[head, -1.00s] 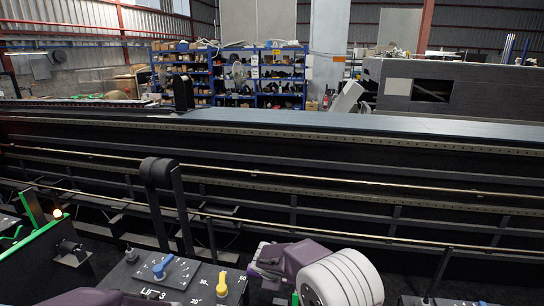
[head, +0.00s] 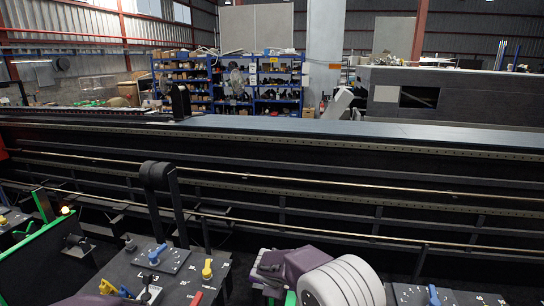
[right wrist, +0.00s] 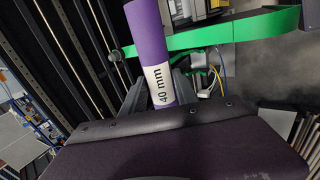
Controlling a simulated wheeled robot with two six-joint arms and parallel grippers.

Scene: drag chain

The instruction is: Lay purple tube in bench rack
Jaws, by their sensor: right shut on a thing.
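The purple tube (right wrist: 148,35) is in the right wrist view, with a white label reading "40 mm". My right gripper (right wrist: 158,90) is shut on it near the label. I cannot make out the bench rack in either view.
A long dark machine frame (head: 330,160) with rails crosses the head view. In front of it are a control panel (head: 140,275) with coloured knobs and a black looped chain (head: 160,178). A green band (right wrist: 215,37) passes close behind the tube. Blue shelves (head: 230,85) stand far back.

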